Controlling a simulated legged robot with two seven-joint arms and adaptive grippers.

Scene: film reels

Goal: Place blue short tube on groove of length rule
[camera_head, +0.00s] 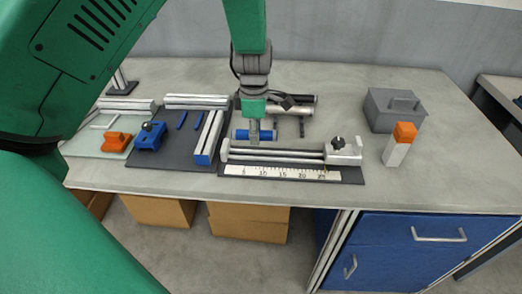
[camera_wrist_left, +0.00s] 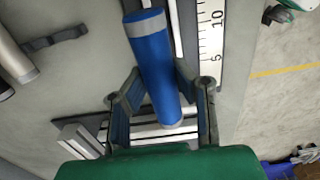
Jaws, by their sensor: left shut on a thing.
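The blue short tube (camera_head: 241,134) has silver ends and shows large in the left wrist view (camera_wrist_left: 155,58). My left gripper (camera_head: 255,137) is shut on it, with a finger on either side in the left wrist view (camera_wrist_left: 163,95). The length rule (camera_head: 285,172) has a white scale and a silver grooved rail (camera_head: 275,154) with an end block. In the head view the tube is just behind the rail's left part. In the left wrist view it overlaps the rail beside the scale (camera_wrist_left: 208,40). I cannot tell whether they touch. My right gripper is out of view.
A dark mat (camera_head: 180,161) with a blue block (camera_head: 150,137) and rails lies to the left, beside an orange block (camera_head: 116,141). Dark and silver cylinders (camera_head: 290,107) lie behind the gripper. A grey box (camera_head: 393,110) and orange-white bottle (camera_head: 399,145) stand right.

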